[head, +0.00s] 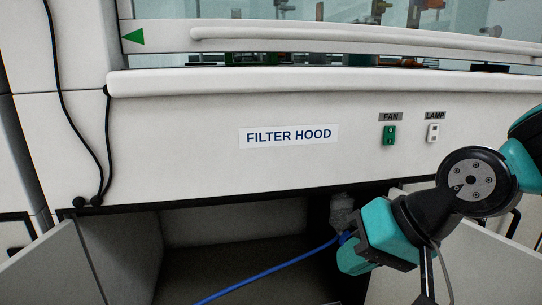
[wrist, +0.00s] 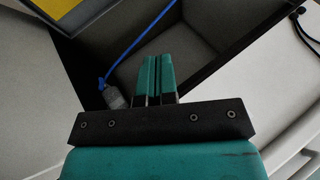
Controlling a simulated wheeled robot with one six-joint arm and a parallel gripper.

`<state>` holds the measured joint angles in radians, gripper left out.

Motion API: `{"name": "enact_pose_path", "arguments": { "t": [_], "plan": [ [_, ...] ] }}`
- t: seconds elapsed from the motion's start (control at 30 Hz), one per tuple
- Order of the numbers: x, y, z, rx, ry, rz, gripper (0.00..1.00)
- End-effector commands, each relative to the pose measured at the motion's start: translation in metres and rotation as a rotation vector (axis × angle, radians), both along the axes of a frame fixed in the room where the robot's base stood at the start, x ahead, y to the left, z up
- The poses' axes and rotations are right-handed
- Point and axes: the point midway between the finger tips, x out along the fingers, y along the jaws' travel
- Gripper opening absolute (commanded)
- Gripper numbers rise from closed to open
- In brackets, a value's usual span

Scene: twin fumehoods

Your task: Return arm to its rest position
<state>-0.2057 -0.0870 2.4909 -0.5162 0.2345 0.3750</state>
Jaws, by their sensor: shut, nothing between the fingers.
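My arm reaches in from the right in the head view, in front of the filter hood's cabinet. In the wrist view my gripper (wrist: 159,62) shows two teal fingers side by side, shut with nothing between them. The fingers point toward the open cabinet (wrist: 195,50) below the hood. In the head view the fingertips cannot be made out clearly. The filter hood front (head: 200,140) carries a "FILTER HOOD" label (head: 288,135).
Cabinet doors stand open at left (head: 50,272) and right (head: 470,265). A blue hose (head: 265,270) runs to a grey fitting (head: 342,210) under the hood. A green fan switch (head: 389,135) and white lamp switch (head: 433,132) sit above my arm. Black cables hang at left.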

Motion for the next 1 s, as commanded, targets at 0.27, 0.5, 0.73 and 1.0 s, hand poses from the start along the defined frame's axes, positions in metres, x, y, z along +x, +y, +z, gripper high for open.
{"name": "enact_pose_path", "arguments": {
  "t": [0.27, 0.5, 0.73, 1.0],
  "plan": [
    [-0.11, -0.039, 0.081, -0.32, 0.047, 0.547, 0.0],
    [-0.104, -0.037, 0.147, -0.31, 0.051, 0.527, 0.0],
    [-0.104, -0.037, 0.226, -0.309, 0.051, 0.524, 0.0],
    [-0.104, -0.037, 0.319, -0.309, 0.051, 0.524, 0.0]
  ]
}}
